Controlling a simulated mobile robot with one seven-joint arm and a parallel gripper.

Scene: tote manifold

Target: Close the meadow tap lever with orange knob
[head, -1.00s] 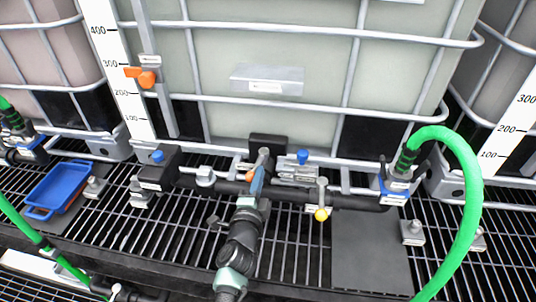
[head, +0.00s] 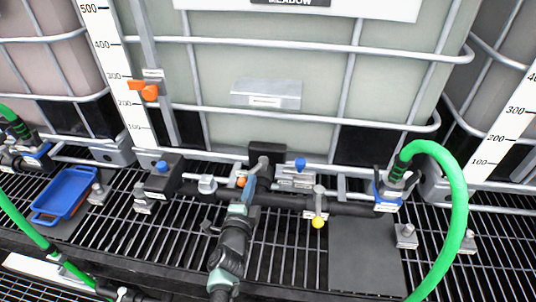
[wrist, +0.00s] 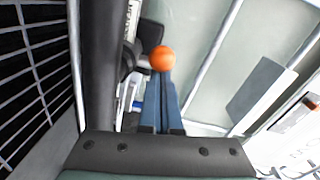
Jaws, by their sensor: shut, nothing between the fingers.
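The orange knob (head: 241,182) is on the meadow tap at the middle of the dark manifold pipe. My gripper (head: 250,187) comes up from below and is shut, with its blue fingertips right beside the knob, to its right in the head view. In the wrist view the orange knob (wrist: 163,58) shows just past the tips of the shut fingers (wrist: 163,80). I cannot tell whether they touch. The lever's arm is mostly hidden by my gripper. The meadow tote (head: 210,80) stands behind, its name label partly cut off at the top.
A lever with a yellow knob (head: 318,222) hangs to the right. Blue knobs (head: 300,163) sit along the manifold. A green hose (head: 459,200) arches at the right. A blue tray (head: 64,192) lies at the left on the grating. The tote's cage bars are close behind.

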